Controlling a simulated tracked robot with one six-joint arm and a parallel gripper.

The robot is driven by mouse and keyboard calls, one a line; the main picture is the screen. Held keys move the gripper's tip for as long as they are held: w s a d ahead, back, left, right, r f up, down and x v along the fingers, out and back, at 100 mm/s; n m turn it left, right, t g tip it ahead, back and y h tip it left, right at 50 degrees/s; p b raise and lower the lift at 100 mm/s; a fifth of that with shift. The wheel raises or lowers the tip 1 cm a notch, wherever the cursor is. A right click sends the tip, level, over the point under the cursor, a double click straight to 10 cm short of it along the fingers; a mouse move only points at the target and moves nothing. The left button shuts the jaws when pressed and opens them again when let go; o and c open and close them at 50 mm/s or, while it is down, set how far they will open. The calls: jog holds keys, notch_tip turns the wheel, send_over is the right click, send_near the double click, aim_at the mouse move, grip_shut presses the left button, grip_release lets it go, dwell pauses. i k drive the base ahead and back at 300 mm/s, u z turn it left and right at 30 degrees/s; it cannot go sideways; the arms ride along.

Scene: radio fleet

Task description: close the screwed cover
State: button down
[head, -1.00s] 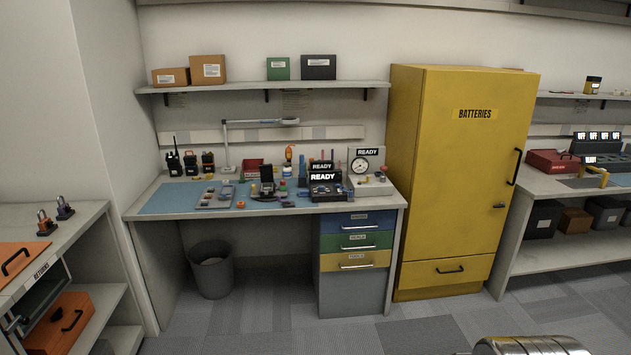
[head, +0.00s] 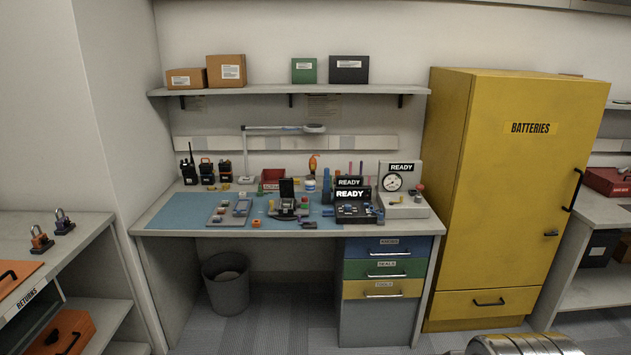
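No part that I can make out for certain as the screwed cover shows at this distance. On the blue mat (head: 180,208) of the workbench stands a small dark device (head: 287,206) with an upright dark flap or panel at its back. Left of it lies a grey tray (head: 228,213) with small parts. Right of it is a black unit (head: 352,211) with a lit READY sign, and a grey gauge box (head: 402,203) with a dial and another READY sign. My gripper is not in view. Only a rounded metallic part of my own body shows at the bottom right edge.
Several black radios (head: 207,172) stand at the bench's back left. A yellow battery cabinet (head: 510,230) stands right of the bench, its door shut. A grey bin (head: 227,285) is under the bench. A returns shelf (head: 45,258) is at the left. Carpet in front is clear.

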aim_at(286, 184)
jog(key=u, duration=0.3)
jog(key=i, duration=1.45)
jog(key=u, duration=0.35)
jog(key=i, duration=0.75)
jog(key=u, duration=0.4)
jog(key=i, duration=1.2)
jog(key=u, duration=0.2)
